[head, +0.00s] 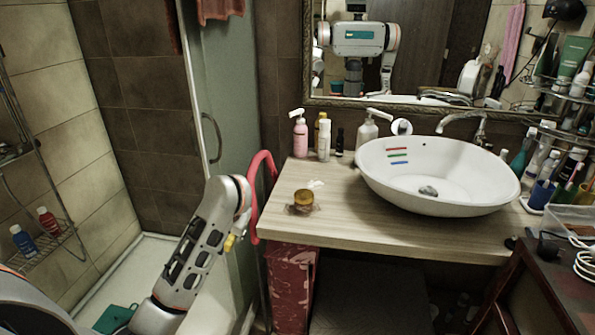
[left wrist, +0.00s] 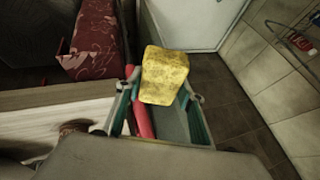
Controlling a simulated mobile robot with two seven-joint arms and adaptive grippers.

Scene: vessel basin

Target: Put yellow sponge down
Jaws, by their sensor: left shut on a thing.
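The yellow sponge (left wrist: 165,75) is a block held between the fingers of my left gripper (left wrist: 163,88) in the left wrist view. Part of it sticks out past the fingertips. In the head view only a small yellow part of the sponge (head: 230,243) shows beside the end of my left arm. There it is left of the wooden counter (head: 345,222), off its edge, and the left gripper is mostly hidden by the arm. My right gripper is not in view.
A red curved bar (head: 263,165) stands at the counter's left edge, close to my left arm. The counter carries a white basin (head: 450,185), a brown jar (head: 303,200) and several bottles (head: 323,140). The counter's front left is mostly clear. A glass door (head: 230,110) stands behind my arm.

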